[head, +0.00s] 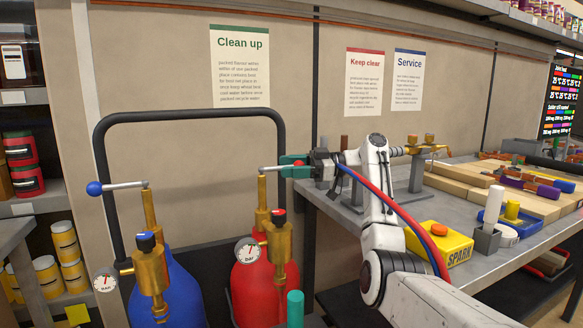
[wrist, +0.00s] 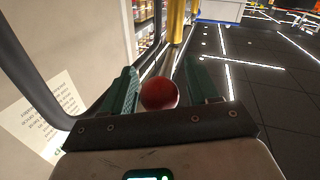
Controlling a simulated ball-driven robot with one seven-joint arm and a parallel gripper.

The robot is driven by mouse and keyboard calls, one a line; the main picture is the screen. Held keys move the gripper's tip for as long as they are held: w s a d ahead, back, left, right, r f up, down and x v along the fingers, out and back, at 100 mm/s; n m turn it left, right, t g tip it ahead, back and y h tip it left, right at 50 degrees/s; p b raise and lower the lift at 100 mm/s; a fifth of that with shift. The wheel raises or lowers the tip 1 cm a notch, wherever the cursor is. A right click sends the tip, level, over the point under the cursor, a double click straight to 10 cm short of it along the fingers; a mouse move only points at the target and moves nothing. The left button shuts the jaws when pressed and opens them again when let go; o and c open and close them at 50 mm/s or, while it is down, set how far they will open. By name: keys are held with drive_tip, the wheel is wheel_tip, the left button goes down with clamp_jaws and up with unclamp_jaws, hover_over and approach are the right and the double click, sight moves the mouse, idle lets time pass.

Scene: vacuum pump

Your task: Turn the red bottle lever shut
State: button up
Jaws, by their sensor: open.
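The red bottle (head: 266,292) stands in a dark tube frame, with a brass valve (head: 278,245) and a dial gauge on top. Its lever (head: 271,169) is a silver rod on the tall brass stem, pointing right towards my gripper. My gripper (head: 284,166) has green fingers and is at the lever's outer end, which it hides in the head view. In the wrist view the lever's red ball knob (wrist: 160,93) sits between the two open fingers of my gripper (wrist: 162,78). A gap seems to show on each side of the ball.
A blue bottle (head: 170,296) stands to the left, its lever with a blue ball (head: 94,188) pointing left. The tube frame (head: 101,150) arches behind the bottles. A workbench (head: 335,207) with a yellow box (head: 440,246) and other items is at the right.

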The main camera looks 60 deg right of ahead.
drive_tip(key=shift+s, duration=0.1)
drive_tip(key=v, duration=0.7)
drive_tip(key=shift+s, duration=0.15)
drive_tip(key=shift+d, duration=0.15)
drive_tip(key=shift+c, duration=0.2)
